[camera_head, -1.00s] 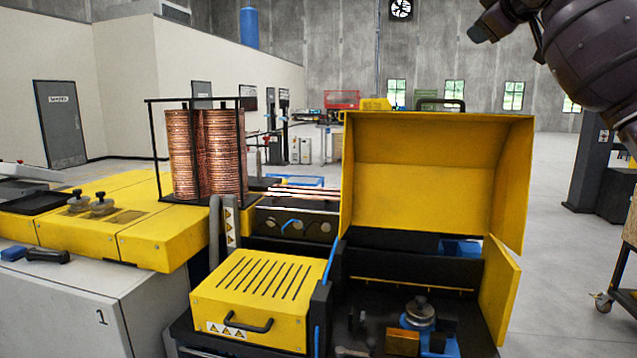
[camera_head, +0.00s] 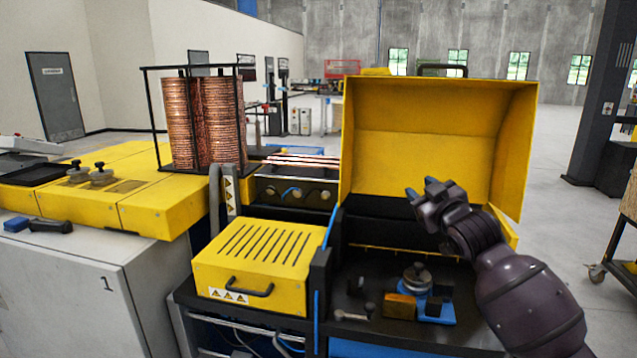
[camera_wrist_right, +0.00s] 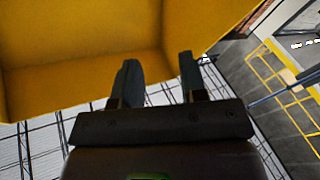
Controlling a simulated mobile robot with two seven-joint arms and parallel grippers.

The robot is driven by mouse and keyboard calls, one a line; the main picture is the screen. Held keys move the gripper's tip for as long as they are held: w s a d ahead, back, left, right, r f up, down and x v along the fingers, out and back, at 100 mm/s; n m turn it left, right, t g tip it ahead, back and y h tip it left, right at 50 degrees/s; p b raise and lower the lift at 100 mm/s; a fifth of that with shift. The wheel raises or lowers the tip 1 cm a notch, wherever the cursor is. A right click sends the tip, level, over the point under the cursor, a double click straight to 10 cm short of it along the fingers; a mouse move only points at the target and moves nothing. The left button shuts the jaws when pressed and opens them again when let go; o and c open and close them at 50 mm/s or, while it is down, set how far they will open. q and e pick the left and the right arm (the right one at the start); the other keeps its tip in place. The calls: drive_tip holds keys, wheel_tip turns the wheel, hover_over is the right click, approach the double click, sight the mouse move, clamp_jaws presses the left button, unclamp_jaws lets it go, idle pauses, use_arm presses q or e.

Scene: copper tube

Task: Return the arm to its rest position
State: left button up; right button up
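My right arm (camera_head: 525,300) comes in from the lower right of the head view. Its right gripper (camera_head: 428,190) is raised in front of the open yellow hood (camera_head: 440,130), above the dark machine bed. In the right wrist view the two fingers of the gripper (camera_wrist_right: 162,85) stand apart with nothing between them, and the yellow hood (camera_wrist_right: 80,50) shows beyond them. My left gripper is not in view.
A fixture with a round metal knob (camera_head: 418,275) and a brass block (camera_head: 399,306) sits on the bed below my arm. A yellow slotted cover (camera_head: 250,262) is at the left. Copper coils (camera_head: 205,120) stand behind in a black frame.

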drive_tip(key=s+d+f+m+g+h, duration=0.1)
drive_tip(key=s+f+m, duration=0.1)
drive_tip(key=s+f, duration=0.8)
drive_tip(key=s+d+f+m+h, duration=0.1)
drive_tip(key=s+f, duration=0.5)
drive_tip(key=f, duration=0.7)
drive_tip(key=s+d+f+m+g+h, duration=0.1)
drive_tip(key=s+d+f+m+g, duration=0.1)
drive_tip(key=s+f, duration=0.8)
drive_tip(key=s+d+f+m+g+h, duration=0.1)
drive_tip(key=s+f+g, duration=0.3)
drive_tip(key=s+f, duration=0.6)
drive_tip(key=s+m+h, duration=0.1)
drive_tip(key=s, duration=0.4)
drive_tip(key=shift+d+f, duration=0.35)
drive_tip(key=shift+f, duration=0.05)
drive_tip(key=shift+s+m, duration=0.1)
drive_tip(key=shift+m, duration=0.2)
